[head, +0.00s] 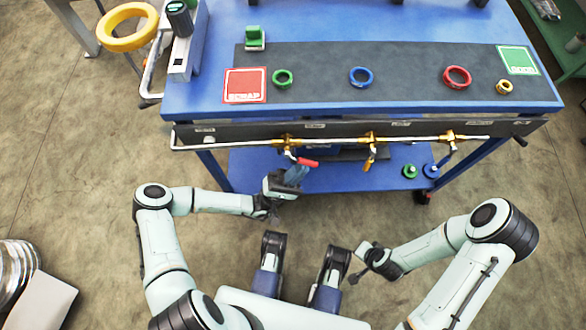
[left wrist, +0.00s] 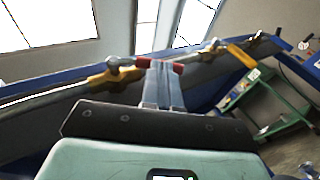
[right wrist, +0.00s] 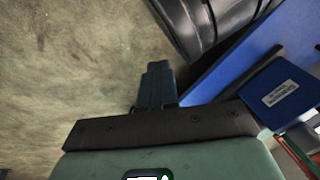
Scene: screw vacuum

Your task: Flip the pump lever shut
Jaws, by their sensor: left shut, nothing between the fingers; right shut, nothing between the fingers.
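A brass valve (head: 287,142) with a red-handled lever (head: 307,162) sits at the left of the pipe along the table's front edge. The red handle points to the right and slightly down. My left gripper (head: 297,172) is shut and empty just below the red handle. In the left wrist view its closed fingers (left wrist: 160,70) overlap the red handle (left wrist: 178,67), which shows on both sides of them; I cannot tell if they touch. My right gripper (right wrist: 156,68) is shut and empty, low over the floor and away from the valves.
A middle valve (head: 369,140) has a yellow handle (head: 368,163) hanging down; another valve (head: 449,137) is further right. The blue table (head: 210,60) carries a dark mat with coloured rings. A lower shelf (head: 250,170) holds green and blue knobbed parts. Floor in front is clear.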

